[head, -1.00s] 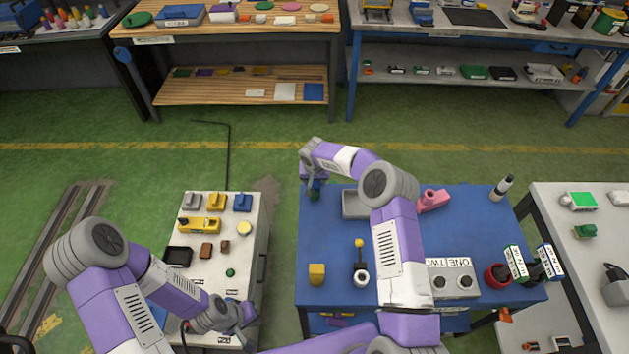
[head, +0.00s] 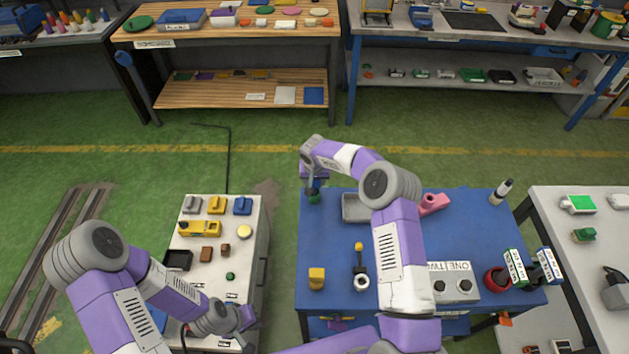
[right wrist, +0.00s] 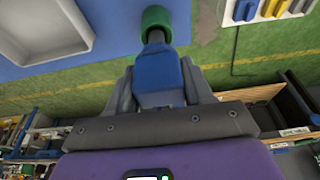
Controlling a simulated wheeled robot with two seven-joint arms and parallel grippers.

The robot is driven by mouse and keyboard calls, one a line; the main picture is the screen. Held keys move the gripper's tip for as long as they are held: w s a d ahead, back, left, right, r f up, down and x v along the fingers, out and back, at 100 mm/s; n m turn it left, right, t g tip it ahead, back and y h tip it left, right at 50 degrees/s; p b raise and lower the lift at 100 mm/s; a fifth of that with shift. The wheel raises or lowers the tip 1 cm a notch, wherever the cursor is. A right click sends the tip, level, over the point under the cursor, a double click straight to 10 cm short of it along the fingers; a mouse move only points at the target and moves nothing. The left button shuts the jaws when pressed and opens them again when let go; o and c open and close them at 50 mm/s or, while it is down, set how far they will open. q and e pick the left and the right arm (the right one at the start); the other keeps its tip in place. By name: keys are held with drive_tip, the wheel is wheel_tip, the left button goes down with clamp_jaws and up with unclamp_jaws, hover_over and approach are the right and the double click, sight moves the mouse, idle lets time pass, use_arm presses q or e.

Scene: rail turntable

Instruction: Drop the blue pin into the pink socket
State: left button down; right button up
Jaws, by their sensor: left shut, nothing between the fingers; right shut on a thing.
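My right gripper (head: 313,184) is at the far left corner of the blue table, shut on the blue pin (right wrist: 158,76). In the right wrist view the pin's blue block sits between the fingers, and a dark stem runs from it to a green round piece (right wrist: 157,19). I cannot tell whether the stem is inside it or only in front of it. The pink socket (head: 433,203) lies on the table to the right of my right forearm, apart from the pin. My left gripper (head: 246,318) is shut and empty by the white cabinet's front right part.
A grey tray (head: 355,208) lies between the gripper and the pink socket, partly behind my right arm. A yellow block (head: 317,278), a grey two-knob box (head: 456,287) and a red cup (head: 496,279) stand nearer.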

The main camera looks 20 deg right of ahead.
drive_tip(key=shift+r+p, duration=0.45)
drive_tip(key=shift+r, duration=1.5)
drive_tip(key=shift+r+p, duration=0.9)
drive_tip(key=shift+r, duration=1.6)
drive_tip(key=shift+s, duration=0.1)
